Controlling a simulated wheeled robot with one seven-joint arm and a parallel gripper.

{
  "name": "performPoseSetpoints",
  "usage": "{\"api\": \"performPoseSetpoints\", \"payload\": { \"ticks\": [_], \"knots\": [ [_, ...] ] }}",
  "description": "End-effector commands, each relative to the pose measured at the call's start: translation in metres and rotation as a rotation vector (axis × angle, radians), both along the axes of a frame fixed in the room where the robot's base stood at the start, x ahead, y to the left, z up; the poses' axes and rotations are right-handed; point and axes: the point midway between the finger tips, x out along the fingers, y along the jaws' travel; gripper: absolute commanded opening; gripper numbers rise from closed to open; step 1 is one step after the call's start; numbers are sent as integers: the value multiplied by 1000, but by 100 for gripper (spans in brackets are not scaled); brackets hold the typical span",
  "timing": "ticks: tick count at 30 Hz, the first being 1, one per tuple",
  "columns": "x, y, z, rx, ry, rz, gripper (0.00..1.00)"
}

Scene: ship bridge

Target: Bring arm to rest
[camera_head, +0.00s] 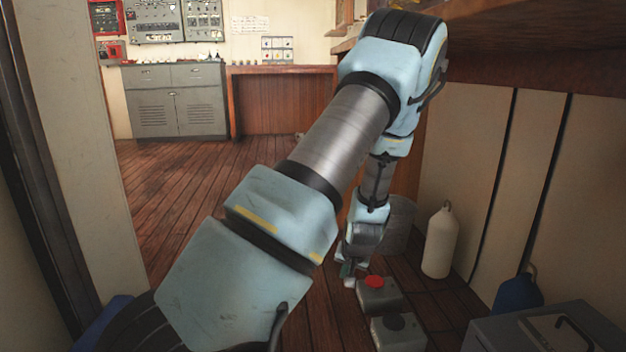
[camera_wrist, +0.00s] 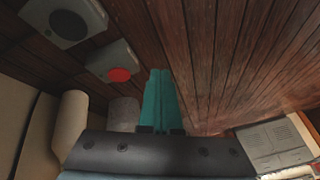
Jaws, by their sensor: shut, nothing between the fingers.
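My arm reaches forward from the lower left of the head view and bends down at its elbow. My gripper (camera_head: 347,270) hangs low above the wooden floor (camera_head: 175,185), partly hidden by my forearm. In the wrist view its two teal fingers (camera_wrist: 160,90) lie together, shut and empty. A grey box with a red button (camera_head: 375,283) is close by on the right; it also shows in the wrist view (camera_wrist: 120,74).
A white bottle (camera_head: 438,245), a blue container (camera_head: 517,294) and a grey case (camera_head: 545,335) stand along the right wall. A wooden counter (camera_head: 530,60) overhangs there. A grey cabinet (camera_head: 175,100) stands at the back. The floor left of my arm is clear.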

Motion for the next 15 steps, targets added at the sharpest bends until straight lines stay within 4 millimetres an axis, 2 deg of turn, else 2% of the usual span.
{"api": "performPoseSetpoints", "payload": {
  "ticks": [1,5,9,15],
  "knots": [
    [-4,11,19,-39,23,28,0],
    [-26,37,62,-121,97,75,0],
    [-56,68,106,-182,160,109,0],
    [-102,109,152,-209,212,142,0]
  ]
}}
